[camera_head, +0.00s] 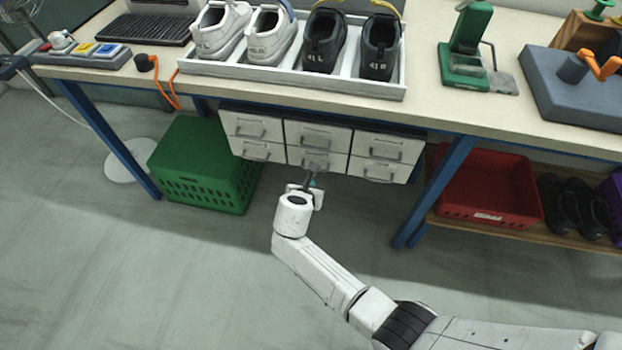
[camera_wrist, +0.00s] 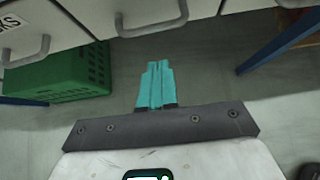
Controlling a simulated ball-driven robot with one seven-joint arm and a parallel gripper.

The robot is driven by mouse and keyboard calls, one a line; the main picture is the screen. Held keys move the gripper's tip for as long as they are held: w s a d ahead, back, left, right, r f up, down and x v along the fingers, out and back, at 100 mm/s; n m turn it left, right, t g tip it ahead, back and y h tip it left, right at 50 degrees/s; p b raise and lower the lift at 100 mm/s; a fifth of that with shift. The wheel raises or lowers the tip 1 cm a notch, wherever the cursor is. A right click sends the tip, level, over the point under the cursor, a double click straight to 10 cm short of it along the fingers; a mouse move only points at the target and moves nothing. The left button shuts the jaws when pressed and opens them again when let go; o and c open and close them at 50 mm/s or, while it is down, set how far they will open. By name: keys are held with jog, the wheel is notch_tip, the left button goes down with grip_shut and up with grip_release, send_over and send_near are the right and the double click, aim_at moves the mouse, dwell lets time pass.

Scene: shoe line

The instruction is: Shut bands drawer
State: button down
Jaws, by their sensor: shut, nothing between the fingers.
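A white drawer unit hangs under the bench, with two rows of three drawers. Its labels are too small to read in the head view, so I cannot tell which is the bands drawer (camera_head: 300,158). My gripper (camera_head: 314,176) is in front of the lower middle drawer. In the wrist view, the teal fingers of my gripper (camera_wrist: 156,68) are together and empty, just below the grey handle of the middle drawer front (camera_wrist: 100,12). I cannot tell whether they touch it. No drawer stands clearly far out. A left drawer label ends in "KS".
A green crate (camera_head: 188,185) stands on the floor left of the drawers. A blue bench leg (camera_head: 434,190) and a red bin (camera_head: 484,190) are to the right. Shoes stand in a white tray (camera_head: 290,80) on the bench. The floor in front is clear.

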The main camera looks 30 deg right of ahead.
jog(key=p+v, duration=0.2)
jog(key=v, duration=0.8)
jog(key=shift+s+a+p, duration=0.15)
jog(key=shift+a+p, duration=0.15)
jog(key=s+d+r+m+g+y+p, duration=0.1)
jog(key=s+d+r+m+g+y, duration=0.2)
jog(key=s+m, duration=0.7)
jog(key=s+d+m+g+y+p, duration=0.15)
jog(key=s+d+m, duration=0.25)
jog(key=s+m, duration=0.5)
jog(key=s+a+r+m+g+y, duration=0.1)
jog(key=s+r+m+y, duration=0.1)
jog(key=s+r+m, duration=0.3)
jog(key=s+m, duration=0.3)
jog(key=s, duration=0.1)
jog(key=shift+a+g+y, duration=0.15)
jog(key=shift+g+y, duration=0.1)
